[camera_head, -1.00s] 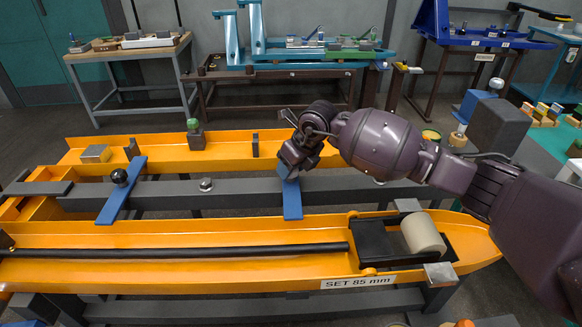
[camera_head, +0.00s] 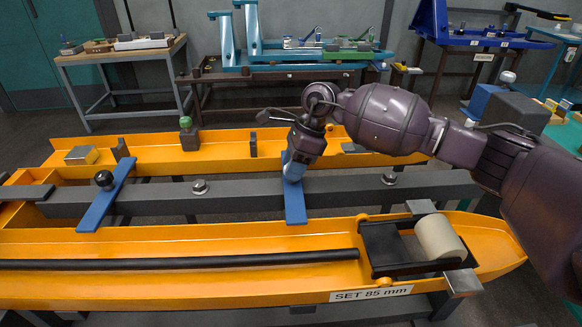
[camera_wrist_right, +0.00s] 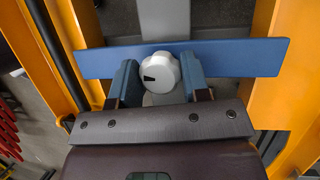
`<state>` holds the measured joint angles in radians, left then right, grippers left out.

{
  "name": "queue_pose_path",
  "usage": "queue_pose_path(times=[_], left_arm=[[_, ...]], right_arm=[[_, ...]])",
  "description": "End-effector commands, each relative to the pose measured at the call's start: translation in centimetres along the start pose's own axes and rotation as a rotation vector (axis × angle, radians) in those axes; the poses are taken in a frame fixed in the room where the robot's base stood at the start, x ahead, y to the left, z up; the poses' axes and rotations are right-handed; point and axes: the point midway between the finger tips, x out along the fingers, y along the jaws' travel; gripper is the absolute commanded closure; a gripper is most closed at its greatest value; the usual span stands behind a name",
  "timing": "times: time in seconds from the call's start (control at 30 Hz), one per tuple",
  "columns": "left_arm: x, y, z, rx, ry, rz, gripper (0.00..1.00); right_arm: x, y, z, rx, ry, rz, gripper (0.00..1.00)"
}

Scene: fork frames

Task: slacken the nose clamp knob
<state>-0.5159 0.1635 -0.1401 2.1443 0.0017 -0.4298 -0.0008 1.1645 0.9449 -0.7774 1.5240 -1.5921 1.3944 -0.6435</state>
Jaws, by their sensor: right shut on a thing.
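The nose clamp is a blue bar (camera_head: 295,207) lying across the grey beam and the yellow rails; it also shows in the right wrist view (camera_wrist_right: 240,58). Its knob (camera_wrist_right: 160,72) is round and pale, with a black mark on its left side. My right gripper (camera_head: 294,172) points down at the bar in the head view and hides the knob there. In the right wrist view its two blue fingers (camera_wrist_right: 158,80) stand on either side of the knob, shut on it. My left gripper is not in view.
A second blue bar (camera_head: 106,195) with a black knob (camera_head: 104,179) crosses the beam at the left. A black cradle with a cream roller (camera_head: 440,237) sits in the near yellow rail (camera_head: 190,235). Bolts (camera_head: 199,187) stand on the grey beam (camera_head: 245,195). Benches stand behind.

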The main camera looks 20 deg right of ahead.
Motion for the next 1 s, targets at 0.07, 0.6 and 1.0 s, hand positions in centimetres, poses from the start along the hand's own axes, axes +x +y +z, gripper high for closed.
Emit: queue_pose_path(times=[0.07,0.6,1.0], left_arm=[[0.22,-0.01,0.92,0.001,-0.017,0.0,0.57],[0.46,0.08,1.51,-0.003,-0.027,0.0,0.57],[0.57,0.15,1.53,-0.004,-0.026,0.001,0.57]], right_arm=[[0.77,-0.05,-0.34,-0.043,0.01,0.029,0.81],[0.49,0.05,-0.22,-0.202,0.03,0.092,0.81],[0.5,0.08,-0.23,-0.204,0.032,0.094,0.54]])
